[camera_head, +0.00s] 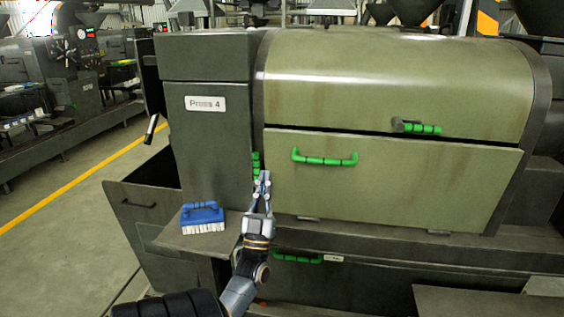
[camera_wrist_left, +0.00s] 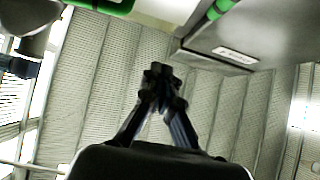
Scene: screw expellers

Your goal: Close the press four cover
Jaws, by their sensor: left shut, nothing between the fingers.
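The press 4 cover is a rounded olive-green hood (camera_head: 390,80) with a flat front panel (camera_head: 400,190) below it. A thin dark gap runs between the hood and the panel, wider toward the right. The panel has a green handle (camera_head: 325,159) and the hood has a green handle (camera_head: 416,127). My left gripper (camera_head: 264,176) is shut and empty, in front of the panel's left edge and below a green grip (camera_head: 256,160). In the left wrist view its fingertips (camera_wrist_left: 160,72) meet, pointing up. My right gripper is not in view.
A grey cabinet (camera_head: 207,130) labelled Press 4 stands left of the cover. A blue brush (camera_head: 202,217) lies on the ledge below it. A lower green handle (camera_head: 298,258) is under the panel. Open floor (camera_head: 65,240) lies at the left.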

